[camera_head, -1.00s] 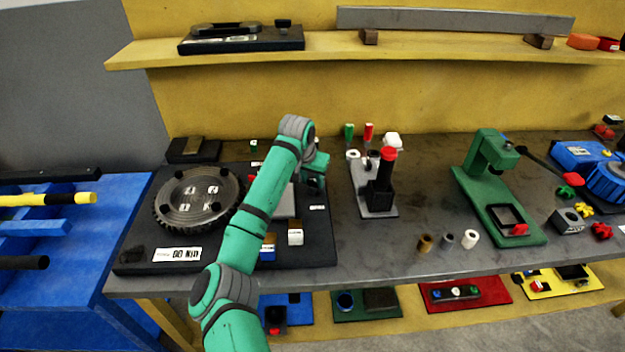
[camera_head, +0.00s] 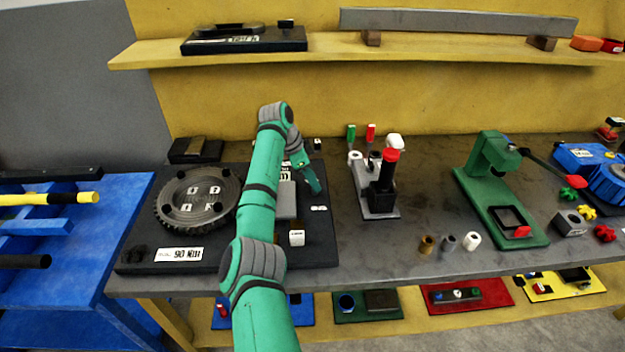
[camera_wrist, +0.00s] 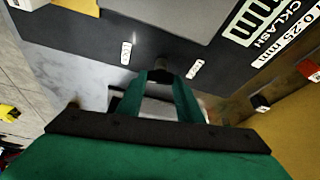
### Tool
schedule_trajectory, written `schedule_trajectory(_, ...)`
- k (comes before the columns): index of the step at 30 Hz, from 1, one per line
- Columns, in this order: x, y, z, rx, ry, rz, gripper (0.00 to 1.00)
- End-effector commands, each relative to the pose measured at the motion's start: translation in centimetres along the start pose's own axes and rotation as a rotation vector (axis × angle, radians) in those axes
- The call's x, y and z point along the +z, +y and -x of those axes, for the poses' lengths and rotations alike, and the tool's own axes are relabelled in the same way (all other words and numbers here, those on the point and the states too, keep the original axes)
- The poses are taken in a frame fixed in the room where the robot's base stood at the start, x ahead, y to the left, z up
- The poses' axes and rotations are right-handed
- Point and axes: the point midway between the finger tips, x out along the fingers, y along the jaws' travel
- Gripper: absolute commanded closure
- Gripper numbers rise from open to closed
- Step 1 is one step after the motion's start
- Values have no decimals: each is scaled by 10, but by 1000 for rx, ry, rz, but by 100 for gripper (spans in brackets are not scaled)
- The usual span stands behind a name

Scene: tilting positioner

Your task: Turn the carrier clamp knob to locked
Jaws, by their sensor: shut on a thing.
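The black positioner plate (camera_head: 215,258) lies on the left part of the bench, carrying a round toothed disc (camera_head: 177,208) and a grey block (camera_head: 286,203). My gripper (camera_head: 318,191) reaches down at the plate's right side. In the wrist view my two green fingers (camera_wrist: 160,76) are shut on a small dark knob (camera_wrist: 161,64). A white label lies on each side of the knob; their lettering is too small to read. The fingers hide part of the knob, so I cannot tell its setting. In the head view the knob is hidden by my gripper.
A black and grey stand with a red-topped post (camera_head: 380,205) is close right of the plate. A green press (camera_head: 497,190) stands further right. Small cylinders (camera_head: 448,243) stand near the front edge. A shelf (camera_head: 330,55) runs above the back.

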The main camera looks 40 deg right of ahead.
Motion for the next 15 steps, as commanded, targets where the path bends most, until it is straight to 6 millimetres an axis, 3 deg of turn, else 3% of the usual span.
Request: schedule_trajectory(15, -3, -2, 1, 75, 2, -194, 90)
